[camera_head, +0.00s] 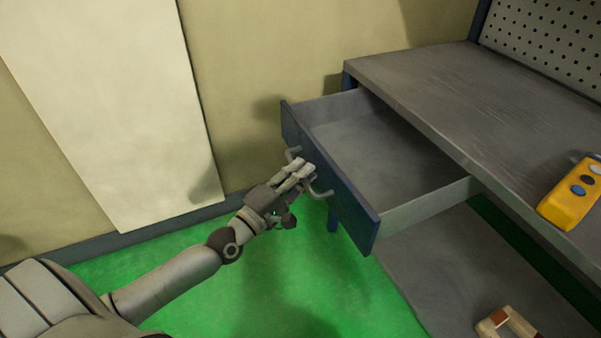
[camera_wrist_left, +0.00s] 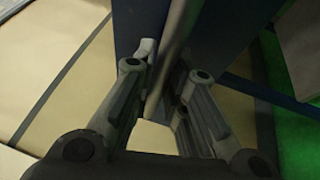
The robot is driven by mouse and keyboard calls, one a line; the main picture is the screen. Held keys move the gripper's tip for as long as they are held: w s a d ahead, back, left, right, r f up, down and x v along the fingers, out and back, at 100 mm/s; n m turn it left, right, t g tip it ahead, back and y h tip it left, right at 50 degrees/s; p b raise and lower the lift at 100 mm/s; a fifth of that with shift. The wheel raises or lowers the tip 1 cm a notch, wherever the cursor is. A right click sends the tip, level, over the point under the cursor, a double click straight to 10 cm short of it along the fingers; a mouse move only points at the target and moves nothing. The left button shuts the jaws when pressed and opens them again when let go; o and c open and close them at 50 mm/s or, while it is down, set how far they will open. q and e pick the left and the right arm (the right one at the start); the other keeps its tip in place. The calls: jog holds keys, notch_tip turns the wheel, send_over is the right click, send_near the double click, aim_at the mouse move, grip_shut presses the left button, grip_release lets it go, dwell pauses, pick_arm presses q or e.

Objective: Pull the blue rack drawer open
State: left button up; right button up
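The blue rack drawer (camera_head: 335,185) stands pulled out from under the grey worktop, with its blue front facing left. Its inside is grey and looks empty. A grey bar handle (camera_head: 322,193) is on the front; its middle is hidden by my fingers. My left gripper (camera_head: 303,174) is at this handle. In the left wrist view the handle (camera_wrist_left: 176,40) runs between the two fingers of my left gripper (camera_wrist_left: 163,75), which close in on it from both sides. My right gripper is not in view.
A yellow control box with buttons (camera_head: 573,196) lies on the worktop (camera_head: 470,95) at the right. A lower shelf (camera_head: 450,265) below the drawer holds a small brown and cream object (camera_head: 507,325). A wall (camera_head: 245,90) stands behind the drawer. Green floor (camera_head: 300,290) is clear in front.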

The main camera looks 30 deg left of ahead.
pick_arm(q)
jog(key=shift+o, duration=0.2)
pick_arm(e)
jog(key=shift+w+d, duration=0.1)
pick_arm(q)
jog(key=v, duration=1.2)
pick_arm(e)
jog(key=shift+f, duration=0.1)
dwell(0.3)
